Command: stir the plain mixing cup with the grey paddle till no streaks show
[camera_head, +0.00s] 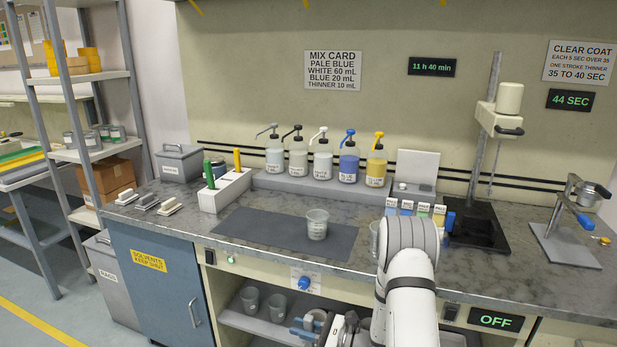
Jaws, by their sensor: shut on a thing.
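A translucent cup (317,225) stands upright on the dark mat (262,232). Faint marks show on its side, but its contents are too small to make out. A second cup (375,238) stands to its right, mostly hidden behind my white arm. I cannot tell which is the plain mixing cup. A white rack (222,198) at the left holds a green-handled tool (208,174) and a yellow-handled tool (237,160). I see no grey paddle that I can be sure of.
Several pump bottles (322,160) stand along the back. A black-based stand (478,228) and a metal clamp device (570,225) are at the right. Brushes (146,201) lie at the left. More cups (250,300) sit on the shelf below.

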